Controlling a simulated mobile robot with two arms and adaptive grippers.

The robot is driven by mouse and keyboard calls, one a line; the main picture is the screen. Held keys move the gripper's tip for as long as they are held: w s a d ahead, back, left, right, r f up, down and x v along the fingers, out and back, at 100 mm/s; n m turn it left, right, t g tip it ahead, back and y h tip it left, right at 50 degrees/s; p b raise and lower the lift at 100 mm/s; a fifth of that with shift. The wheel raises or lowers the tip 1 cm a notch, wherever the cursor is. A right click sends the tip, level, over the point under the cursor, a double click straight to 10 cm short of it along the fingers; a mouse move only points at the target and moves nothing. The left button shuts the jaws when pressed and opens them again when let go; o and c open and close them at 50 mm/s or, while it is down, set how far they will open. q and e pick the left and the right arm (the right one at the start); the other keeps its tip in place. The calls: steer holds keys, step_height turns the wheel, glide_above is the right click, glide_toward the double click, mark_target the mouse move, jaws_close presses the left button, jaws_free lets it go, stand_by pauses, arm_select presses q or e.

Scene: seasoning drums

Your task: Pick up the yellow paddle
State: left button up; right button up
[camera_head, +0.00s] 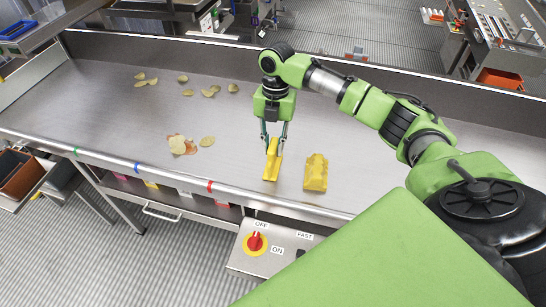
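A yellow paddle (271,170) is on the metal table, its raised handle pointing up. My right gripper (274,146) points down over it, with its two fingers on either side of the handle. The fingers slope inward and appear to be shut on the handle. The paddle's lower part seems to rest on the table. A second yellow piece (316,173) lies just to the right, apart from the gripper. My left gripper is not in view.
The long metal table (110,110) has a raised front rail. Several chips (208,92) lie scattered at the back left, with more near a reddish stain (178,144). A control box with a red knob (255,243) is at the front. The table's left part is mostly clear.

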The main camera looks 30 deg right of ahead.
jaws_close()
